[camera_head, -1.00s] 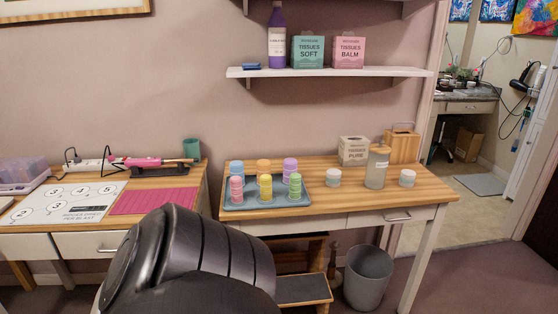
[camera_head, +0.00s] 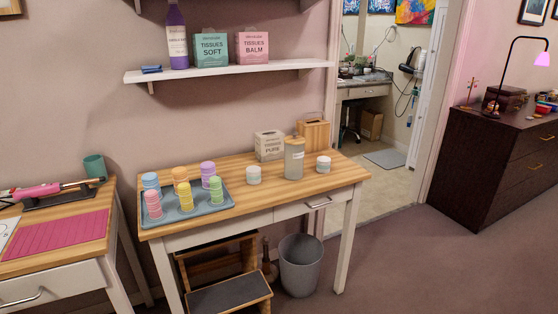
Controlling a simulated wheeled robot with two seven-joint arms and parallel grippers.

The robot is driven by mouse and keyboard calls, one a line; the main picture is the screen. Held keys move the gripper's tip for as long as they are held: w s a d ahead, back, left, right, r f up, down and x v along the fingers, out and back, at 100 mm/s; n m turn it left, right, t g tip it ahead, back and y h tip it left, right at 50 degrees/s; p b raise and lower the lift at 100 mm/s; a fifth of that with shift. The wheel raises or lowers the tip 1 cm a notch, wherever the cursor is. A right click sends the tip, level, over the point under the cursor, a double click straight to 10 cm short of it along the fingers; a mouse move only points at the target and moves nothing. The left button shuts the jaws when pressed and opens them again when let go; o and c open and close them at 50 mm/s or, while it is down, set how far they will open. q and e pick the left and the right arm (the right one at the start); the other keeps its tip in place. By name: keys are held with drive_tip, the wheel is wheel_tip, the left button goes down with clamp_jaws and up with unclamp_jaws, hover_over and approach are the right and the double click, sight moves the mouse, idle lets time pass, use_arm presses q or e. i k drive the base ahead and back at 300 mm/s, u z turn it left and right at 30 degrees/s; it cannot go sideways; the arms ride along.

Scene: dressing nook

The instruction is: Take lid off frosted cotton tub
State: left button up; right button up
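The frosted cotton tub (camera_head: 293,163) stands upright on the wooden table, towards its right side. It is a tall, cloudy cylinder with a small pale label. Its wooden lid (camera_head: 294,141) sits on top. A small white jar (camera_head: 254,175) stands to its left and another white jar (camera_head: 323,164) to its right. Neither of my grippers is in view, and no part of my arms shows now.
The table (camera_head: 272,198) also bears a blue-grey tray (camera_head: 203,208) of several coloured stacks, a tissue box (camera_head: 269,146) and a wooden box (camera_head: 314,135). A step stool (camera_head: 228,296) and grey bin (camera_head: 300,266) stand below. Open floor lies to the right.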

sight(294, 140)
drive_tip(key=z, duration=0.95)
drive_tip(key=i, duration=2.35)
drive_tip(key=u, duration=1.3)
